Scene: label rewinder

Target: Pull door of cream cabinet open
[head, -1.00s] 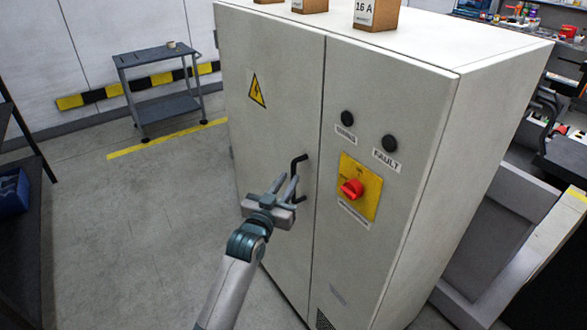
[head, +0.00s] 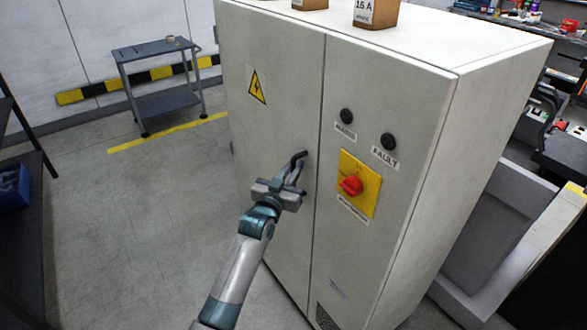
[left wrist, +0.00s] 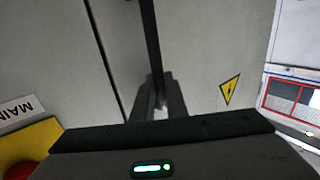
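The cream cabinet (head: 400,90) stands in front of me. Its left door (head: 262,130), with a yellow warning triangle (head: 257,86), looks closed against the dark seam. A black handle (head: 300,156) is on this door near the seam. My left gripper (head: 294,171) is at the handle, its fingers overlapping it in the head view. In the left wrist view the handle bar (left wrist: 151,45) runs down between the fingertips of my left gripper (left wrist: 157,95). Whether the fingers press on the bar cannot be made out. My right gripper is not in view.
A red switch on a yellow plate (head: 366,200) and two black knobs are on the right panel. Small brown boxes (head: 376,12) sit on the cabinet top. A grey cart (head: 158,102) stands at the back left. The floor (head: 150,210) left of the cabinet is clear.

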